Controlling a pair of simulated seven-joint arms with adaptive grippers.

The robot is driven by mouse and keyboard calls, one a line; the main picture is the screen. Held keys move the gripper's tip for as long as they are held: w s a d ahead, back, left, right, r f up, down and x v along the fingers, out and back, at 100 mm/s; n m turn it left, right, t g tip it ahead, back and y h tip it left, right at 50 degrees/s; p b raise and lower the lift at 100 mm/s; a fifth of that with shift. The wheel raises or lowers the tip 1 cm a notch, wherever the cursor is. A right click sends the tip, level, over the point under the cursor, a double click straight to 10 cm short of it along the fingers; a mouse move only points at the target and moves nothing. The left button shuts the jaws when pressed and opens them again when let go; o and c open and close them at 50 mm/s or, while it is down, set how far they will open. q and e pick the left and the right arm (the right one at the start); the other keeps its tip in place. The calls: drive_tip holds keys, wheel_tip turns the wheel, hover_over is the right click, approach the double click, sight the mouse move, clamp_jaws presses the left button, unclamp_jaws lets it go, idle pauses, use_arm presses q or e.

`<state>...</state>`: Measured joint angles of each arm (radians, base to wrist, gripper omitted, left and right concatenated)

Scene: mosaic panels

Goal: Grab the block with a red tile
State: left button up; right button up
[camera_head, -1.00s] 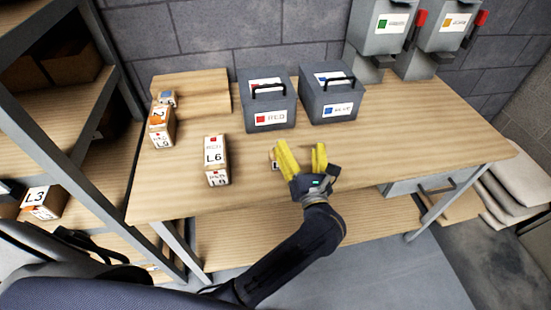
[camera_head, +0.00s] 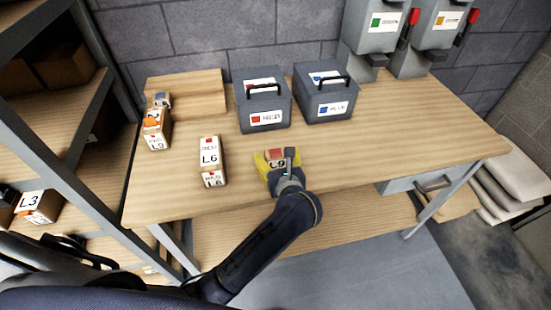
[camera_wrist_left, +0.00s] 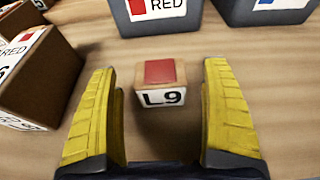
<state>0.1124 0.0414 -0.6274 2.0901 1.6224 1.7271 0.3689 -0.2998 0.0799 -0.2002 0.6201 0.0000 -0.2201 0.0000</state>
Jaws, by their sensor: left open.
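A small block with a red tile on top and an L9 label (camera_wrist_left: 160,90) stands on the table. In the head view the same block (camera_head: 277,158) shows partly between the yellow fingers. My left gripper (camera_head: 278,160) is open, and in the left wrist view its fingers (camera_wrist_left: 160,120) stand on either side of the block's near space, apart from it. The block sits just beyond or level with the fingertips, centred between them. My right gripper is not in view.
A box labelled L6 (camera_head: 210,158) stands left of the gripper. Another labelled box (camera_head: 155,130) stands farther left, with a small block (camera_head: 161,100) behind it. A RED bin (camera_head: 265,104) and a BLUE bin (camera_head: 326,92) stand behind. The table's right side (camera_head: 410,135) is clear.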

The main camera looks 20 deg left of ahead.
use_arm(q)
drive_tip(key=shift+x, duration=1)
drive_tip(key=c, duration=1.3)
